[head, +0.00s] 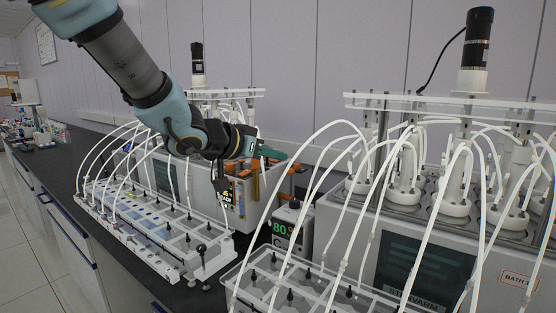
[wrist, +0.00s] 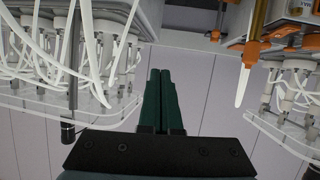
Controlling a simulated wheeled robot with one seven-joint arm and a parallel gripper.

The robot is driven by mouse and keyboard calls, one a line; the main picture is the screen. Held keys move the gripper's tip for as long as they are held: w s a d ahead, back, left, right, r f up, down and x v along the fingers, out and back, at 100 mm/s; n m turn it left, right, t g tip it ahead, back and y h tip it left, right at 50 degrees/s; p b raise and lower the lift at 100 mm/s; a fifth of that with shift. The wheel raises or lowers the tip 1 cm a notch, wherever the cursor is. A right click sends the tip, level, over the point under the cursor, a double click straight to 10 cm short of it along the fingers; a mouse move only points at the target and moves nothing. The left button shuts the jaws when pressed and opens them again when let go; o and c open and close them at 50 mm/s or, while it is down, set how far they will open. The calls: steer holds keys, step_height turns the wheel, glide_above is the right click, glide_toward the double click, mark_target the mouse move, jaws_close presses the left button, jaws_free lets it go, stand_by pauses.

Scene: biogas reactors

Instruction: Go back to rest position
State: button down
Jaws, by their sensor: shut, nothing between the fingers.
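My gripper (head: 221,186) is in the middle of the head view, at the end of my arm that comes in from the upper left. The wrist picture looks upside down, with the wall panels at the bottom and the reactors hanging from the top.
A bath with white-capped reactors (head: 400,190) stands at the right. White tubes arch from it to a clear rack (head: 270,280). A white valve rack (head: 150,235) lies at the left front. A small box displays green digits (head: 283,229). The dark bench (head: 60,165) has some free room at left.

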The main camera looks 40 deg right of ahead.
stand_by(0.4)
steer(key=w+a+f+n+t+y, duration=0.4)
steer(key=w+a, duration=0.4)
steer(key=a, duration=0.5)
steer(key=w+a+f+n+t+y, duration=0.2)
steer(key=w+a+f+n+y, duration=0.35)
steer(key=a, duration=0.65)
steer(key=s+a+f+n+g+y, duration=0.1)
steer(key=s+a+f+g, duration=0.1)
steer(key=a, duration=0.5)
steer(key=s+a+f+n+g+y, duration=0.1)
steer(key=s+a+f+n, duration=0.1)
steer(key=a, duration=0.6)
steer(key=s+a+f+n+g+y, duration=0.2)
steer(key=s+a+f, duration=0.2)
steer(key=s+a, duration=0.2)
steer(key=shift+a+f+g, duration=0.2)
steer(key=shift+a+g, duration=0.1)
steer(key=shift+a, duration=0.55)
steer(key=shift+w+n, duration=0.1)
steer(key=shift+n, duration=0.15)
